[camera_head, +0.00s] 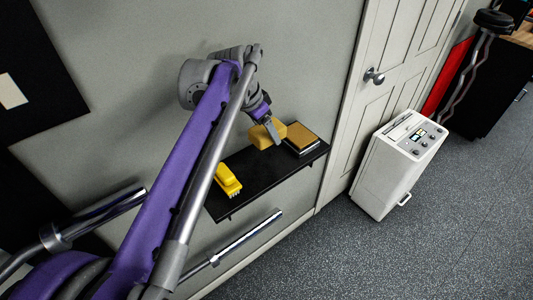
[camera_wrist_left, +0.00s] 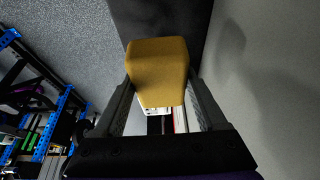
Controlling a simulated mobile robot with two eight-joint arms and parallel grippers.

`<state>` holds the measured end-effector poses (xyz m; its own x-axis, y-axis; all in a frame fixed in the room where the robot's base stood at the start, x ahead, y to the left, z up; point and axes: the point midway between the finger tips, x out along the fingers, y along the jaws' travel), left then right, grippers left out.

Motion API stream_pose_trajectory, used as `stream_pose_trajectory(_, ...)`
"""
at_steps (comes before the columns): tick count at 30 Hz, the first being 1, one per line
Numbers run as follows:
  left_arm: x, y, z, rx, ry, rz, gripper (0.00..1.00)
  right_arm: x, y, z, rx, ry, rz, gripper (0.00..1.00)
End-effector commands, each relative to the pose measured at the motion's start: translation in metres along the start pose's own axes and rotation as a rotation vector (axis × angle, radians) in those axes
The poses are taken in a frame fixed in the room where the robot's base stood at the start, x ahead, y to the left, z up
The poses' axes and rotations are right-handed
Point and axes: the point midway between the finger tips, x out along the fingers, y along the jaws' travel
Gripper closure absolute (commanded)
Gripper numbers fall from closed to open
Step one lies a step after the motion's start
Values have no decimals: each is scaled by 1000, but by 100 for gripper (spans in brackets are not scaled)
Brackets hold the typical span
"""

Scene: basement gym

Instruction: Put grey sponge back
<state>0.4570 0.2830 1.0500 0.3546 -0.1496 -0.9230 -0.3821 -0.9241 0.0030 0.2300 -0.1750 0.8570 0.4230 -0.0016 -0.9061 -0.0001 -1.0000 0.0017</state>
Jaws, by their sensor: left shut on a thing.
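My left gripper (camera_head: 273,132) is shut on a mustard-yellow sponge block (camera_head: 263,138), which it holds above or at the black wall shelf (camera_head: 265,180); I cannot tell if it touches the shelf. In the left wrist view the same block (camera_wrist_left: 158,70) sits between the two fingers (camera_wrist_left: 158,105). A tan-topped block with a pale and dark base (camera_head: 303,142) lies on the shelf just right of the held sponge. No plainly grey sponge shows. My right gripper is in neither view.
A yellow brush (camera_head: 228,181) lies at the shelf's left end. Bare shelf lies between it and the held sponge. Metal bars (camera_head: 245,238) stick out below the shelf. A white machine (camera_head: 395,165) stands right of it, by a white door (camera_head: 390,50).

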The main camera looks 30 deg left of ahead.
Motion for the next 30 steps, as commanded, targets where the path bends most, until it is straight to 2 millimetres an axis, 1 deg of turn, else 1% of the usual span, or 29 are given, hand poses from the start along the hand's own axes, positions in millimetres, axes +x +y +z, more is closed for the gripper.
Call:
stream_pose_trajectory(3, 21, 0, 9, 1, -1, 0, 78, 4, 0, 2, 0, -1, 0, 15)
stream_pose_trajectory(7, 43, 1, 18, 1, -1, 0, 78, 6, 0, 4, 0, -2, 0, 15)
stream_pose_trajectory(9, 50, 0, 21, 1, -1, 0, 78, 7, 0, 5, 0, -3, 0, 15)
stream_pose_trajectory(14, 60, 0, 25, 1, 0, 0, 78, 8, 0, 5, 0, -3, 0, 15)
stream_pose_trajectory(20, 86, 0, 36, 1, -1, 0, 78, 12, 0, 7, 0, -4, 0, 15)
stream_pose_trajectory(22, 89, 0, 37, 1, 0, 0, 78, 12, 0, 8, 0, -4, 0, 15)
stream_pose_trajectory(30, 90, 0, 38, 0, 0, 0, 78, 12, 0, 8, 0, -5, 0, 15)
